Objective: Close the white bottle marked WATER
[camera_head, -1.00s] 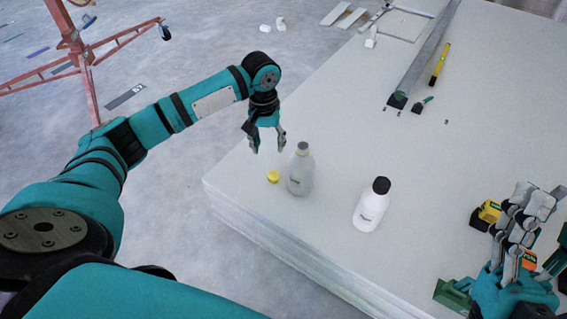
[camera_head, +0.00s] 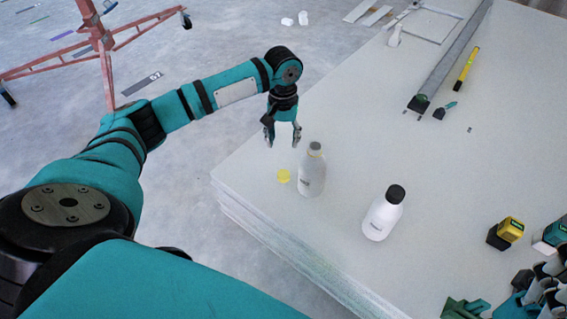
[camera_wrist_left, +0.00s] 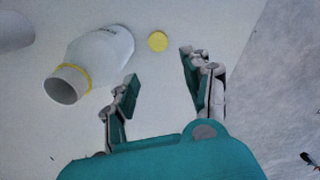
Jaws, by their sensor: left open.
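A white bottle (camera_head: 312,175) stands upright near the left edge of the board stack. In the left wrist view, this bottle (camera_wrist_left: 100,55) shows an open mouth and a yellow ring at its neck. Its label is too small to read. A yellow cap (camera_head: 284,176) lies just left of it on the board; it also shows in the left wrist view (camera_wrist_left: 158,41). My left gripper (camera_head: 283,140) is open and empty, pointing down above the area by the cap and bottle. My right gripper (camera_head: 535,297) is partly cut off at the lower right; its jaws are unclear.
A second white bottle (camera_head: 383,214) with a black cap stands to the right. A yellow and black tape measure (camera_head: 506,233) sits near my right gripper. A long metal bar (camera_head: 450,60) and a yellow level (camera_head: 466,70) lie at the back. The middle of the board is clear.

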